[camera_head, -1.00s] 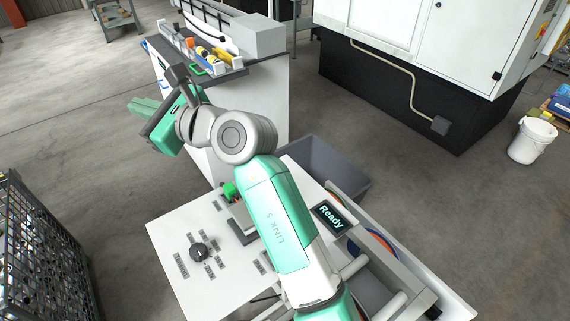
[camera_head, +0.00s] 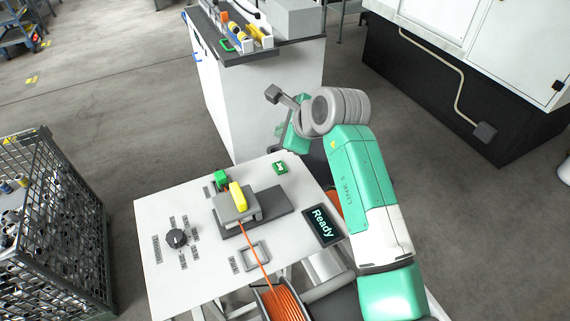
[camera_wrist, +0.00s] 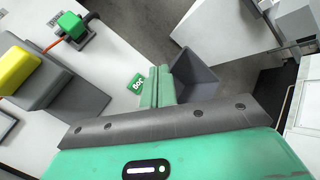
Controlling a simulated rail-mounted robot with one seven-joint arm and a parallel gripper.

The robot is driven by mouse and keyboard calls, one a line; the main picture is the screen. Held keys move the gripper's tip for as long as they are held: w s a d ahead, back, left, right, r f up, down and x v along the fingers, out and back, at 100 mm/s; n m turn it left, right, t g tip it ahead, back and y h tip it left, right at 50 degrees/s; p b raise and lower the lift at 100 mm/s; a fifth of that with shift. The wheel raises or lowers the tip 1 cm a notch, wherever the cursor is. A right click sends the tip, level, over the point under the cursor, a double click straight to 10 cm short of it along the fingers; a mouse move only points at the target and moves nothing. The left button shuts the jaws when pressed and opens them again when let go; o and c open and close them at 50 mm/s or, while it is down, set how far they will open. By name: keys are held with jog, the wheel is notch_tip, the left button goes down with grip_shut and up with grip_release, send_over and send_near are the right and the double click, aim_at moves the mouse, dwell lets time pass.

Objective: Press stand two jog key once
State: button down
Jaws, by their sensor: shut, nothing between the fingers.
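A small green key (camera_head: 280,168) with white marks sits on the white panel top (camera_head: 165,280), near its far edge. The key also shows in the wrist view (camera_wrist: 136,84), just left of my fingers; its lettering is hard to read. My gripper (camera_wrist: 158,72) is shut and empty, its green fingers pressed together. It looks to be above or beyond the panel's far edge, apart from the key. In the head view my arm partly hides the gripper, and the fingertips are not clear.
The panel also bears a black rotary knob (camera_head: 176,238), a "Ready" display (camera_head: 322,224), and a grey block (camera_head: 236,207) with a yellow piece (camera_head: 238,194) and orange cable. A grey bin (camera_wrist: 196,74) stands beyond. A wire cage (camera_head: 60,220) stands left.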

jog(key=b, duration=0.5)
send_over(283, 169)
notch_tip(283, 169, down, 8)
jog(key=shift+r, duration=0.1)
jog(key=shift+f, duration=0.5)
jog(key=shift+f, duration=0.1)
dwell(1.4)
jog(key=shift+f, duration=0.3)
jog(key=shift+f+b, duration=0.4)
dwell(0.7)
jog(key=shift+r+p, duration=0.6)
jog(key=shift+r, duration=0.25)
jog(key=shift+r, duration=0.1)
